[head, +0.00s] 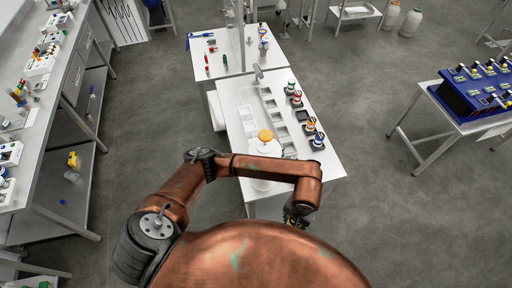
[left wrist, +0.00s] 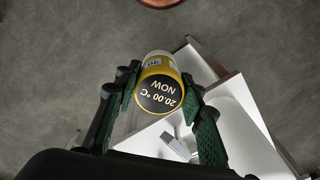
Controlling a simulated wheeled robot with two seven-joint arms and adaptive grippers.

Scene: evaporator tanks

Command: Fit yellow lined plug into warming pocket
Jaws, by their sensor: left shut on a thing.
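My left gripper (head: 297,217) is low in the head view, just off the front right of the white table. In the left wrist view, its green fingers (left wrist: 160,82) are shut on the yellow lined plug (left wrist: 160,97). In the head view the plug is hard to make out in the gripper. The white table (head: 311,163) has rows of pale square recesses (head: 273,103); I cannot tell which is the warming pocket. My right gripper is out of view.
Several dark-based plugs with green, red, orange and blue bands (head: 297,98) stand along the table's right side. A blue rack (head: 472,90) sits on a table at right. Floor between is clear.

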